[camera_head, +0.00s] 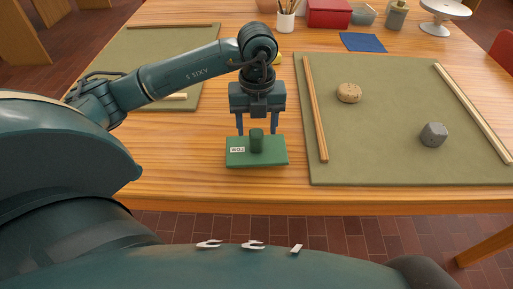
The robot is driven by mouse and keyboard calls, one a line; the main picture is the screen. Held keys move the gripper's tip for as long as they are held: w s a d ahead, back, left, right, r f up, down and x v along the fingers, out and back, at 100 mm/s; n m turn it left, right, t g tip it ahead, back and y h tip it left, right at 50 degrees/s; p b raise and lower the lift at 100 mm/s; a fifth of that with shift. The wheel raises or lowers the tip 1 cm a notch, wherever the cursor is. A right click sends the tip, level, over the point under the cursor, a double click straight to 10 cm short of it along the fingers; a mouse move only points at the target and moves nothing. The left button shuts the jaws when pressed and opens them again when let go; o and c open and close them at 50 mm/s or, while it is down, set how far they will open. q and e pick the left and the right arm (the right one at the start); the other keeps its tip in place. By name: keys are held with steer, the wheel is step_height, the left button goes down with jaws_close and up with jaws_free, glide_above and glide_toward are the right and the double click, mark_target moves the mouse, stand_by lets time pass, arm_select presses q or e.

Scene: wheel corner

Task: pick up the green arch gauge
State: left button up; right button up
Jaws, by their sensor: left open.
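The green arch gauge (272,155) is on the wooden table near its front edge, between the two mats. It shows as a flat green plate with an upright green post in its middle and a white label at its left. An arch shape cannot be made out from this view. My left gripper (257,132) points down over the gauge. Its two fingers are open, one on each side of the post, with gaps showing between. I cannot tell whether the fingertips touch the plate. My right gripper is not in view.
Another mat (140,50) lies behind my left arm. A red box (328,13), brush cup (285,20) and blue cloth (362,42) are at the back.

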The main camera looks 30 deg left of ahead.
mark_target(256, 132)
arm_select(q)
step_height(256, 132, down, 5)
steer(key=shift+w+a+f, duration=0.1)
steer(key=shift+a+f, duration=0.05)
steer(key=c, duration=1.1)
step_height(256, 132, up, 10)
steer(key=shift+r, duration=0.1)
stand_by(0.4)
